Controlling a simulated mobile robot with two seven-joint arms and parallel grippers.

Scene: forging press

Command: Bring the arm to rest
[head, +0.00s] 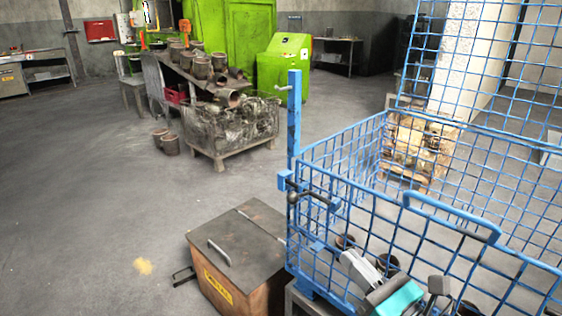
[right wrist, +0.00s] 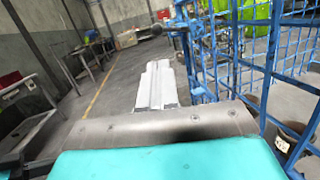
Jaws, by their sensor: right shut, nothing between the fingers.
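My right gripper (head: 350,259) is at the lower right of the head view, in front of the wires of a blue wire cage (head: 452,212). Its light grey fingers are shut with nothing between them; the teal part of my wrist shows behind them. In the right wrist view the shut gripper (right wrist: 160,72) points away over the floor, and the blue cage (right wrist: 245,62) stands close along its right side. I cannot tell whether they touch. My left gripper is not in view.
Several rusty cylindrical parts (head: 387,263) lie in the cage. A dark-lidded box (head: 243,243) stands left of it. A wire bin (head: 232,128), a table of pots (head: 200,72) and a green machine (head: 284,67) stand farther back.

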